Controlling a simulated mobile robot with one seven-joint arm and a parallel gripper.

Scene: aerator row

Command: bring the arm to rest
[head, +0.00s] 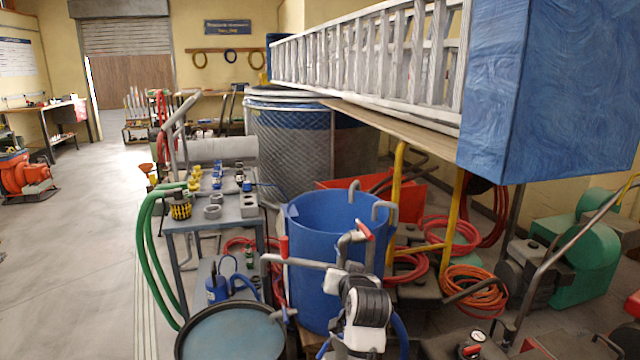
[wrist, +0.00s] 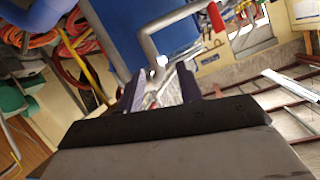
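My gripper (wrist: 162,92) shows in the wrist view as two dark fingers with a clear gap between them. It is open, and I see nothing held; a bright patch shows through the gap. A bent grey pipe (wrist: 150,45) appears just beyond the fingertips; I cannot tell how close it is. In the head view, my white and black arm shows low in the middle, in front of the blue barrel (head: 330,270). I cannot make out the fingers there.
A grey cart (head: 238,212) with fittings and a green hose (head: 143,250) stands left of the barrel. A round blue-topped drum (head: 235,335) is close in front. A ladder (head: 370,55) and a big blue block (head: 545,85) overhang on the right. Open floor (head: 80,260) lies left.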

